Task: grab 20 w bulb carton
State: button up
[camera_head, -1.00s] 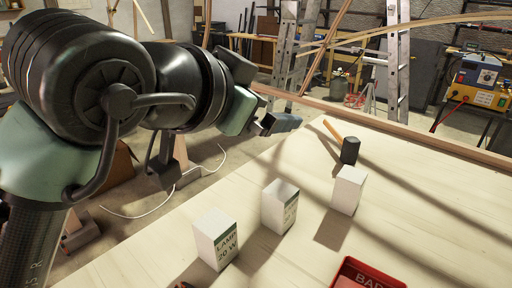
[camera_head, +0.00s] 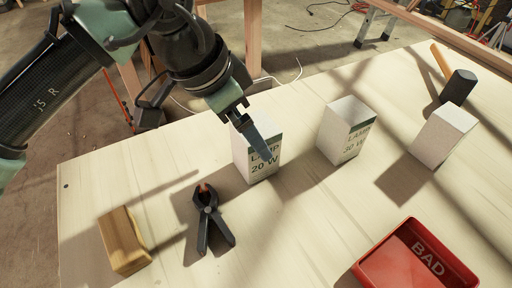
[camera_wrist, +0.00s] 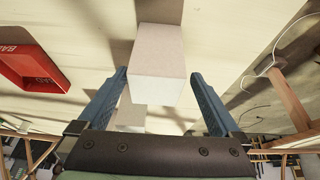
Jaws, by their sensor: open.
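The 20 W lamp carton (camera_head: 258,173) stands upright on the pale tabletop, white with a green band and its label facing my head camera. My gripper (camera_head: 260,138) is open at its top; one blue finger crosses in front of the carton and the other is hidden. In the wrist view a plain white carton (camera_wrist: 158,62), apparently the same one, lies between the tips of my open gripper (camera_wrist: 159,76), with gaps on both sides. I cannot tell how deep the fingers reach.
A 30 W carton (camera_head: 343,138) and a blank-sided white carton (camera_head: 443,135) stand to the right, with a mallet (camera_head: 457,88) behind. A black clamp (camera_head: 209,220) and wooden block (camera_head: 123,242) lie at front left. A red BAD tray (camera_head: 372,268) is at front right.

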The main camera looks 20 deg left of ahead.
jog(key=x, duration=0.3)
jog(key=b+x, duration=0.1)
jog(key=x, duration=0.1)
jog(key=shift+w+d+f, duration=0.1)
jog(key=shift+w+d, duration=0.05)
jog(key=shift+d, duration=0.2)
jog(key=c, duration=1.3)
